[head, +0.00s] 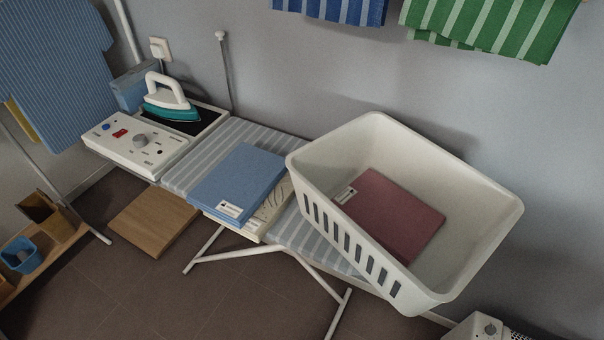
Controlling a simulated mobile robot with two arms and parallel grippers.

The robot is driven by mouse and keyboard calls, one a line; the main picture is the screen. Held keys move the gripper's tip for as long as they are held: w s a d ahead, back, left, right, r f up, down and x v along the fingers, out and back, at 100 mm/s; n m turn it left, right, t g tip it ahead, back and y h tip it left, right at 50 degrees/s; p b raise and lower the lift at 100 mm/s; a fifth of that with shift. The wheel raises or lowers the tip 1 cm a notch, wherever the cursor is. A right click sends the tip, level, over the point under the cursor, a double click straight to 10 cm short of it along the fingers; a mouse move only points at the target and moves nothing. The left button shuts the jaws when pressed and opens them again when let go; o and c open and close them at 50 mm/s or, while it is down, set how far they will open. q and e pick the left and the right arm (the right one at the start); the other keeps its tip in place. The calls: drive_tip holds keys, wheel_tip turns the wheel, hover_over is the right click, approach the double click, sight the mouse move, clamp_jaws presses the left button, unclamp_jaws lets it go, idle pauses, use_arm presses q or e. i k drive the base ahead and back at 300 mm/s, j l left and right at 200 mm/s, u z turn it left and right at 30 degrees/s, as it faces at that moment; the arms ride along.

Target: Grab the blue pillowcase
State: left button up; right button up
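The blue pillowcase (238,182), folded flat with a white label at its near corner, lies on the ironing board (212,148). It rests on top of a pale patterned folded item (268,212), which sticks out on its right and near sides. Its right edge is close to the white laundry basket. Neither of my grippers shows in the head view.
A white basket (480,212) stands on the board's right end, holding a dark red folded cloth (392,212). A teal-and-white iron (168,100) sits on a station with controls (134,146) at the left. Striped towels (490,25) hang above. A wooden board (153,220) is below.

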sight(235, 189)
drive_tip(key=i+j+z, duration=0.1)
drive_tip(key=j+z, duration=1.35)
drive_tip(key=k+j+z, duration=0.1)
drive_tip(key=j+z, duration=0.4)
drive_tip(key=l, duration=0.1)
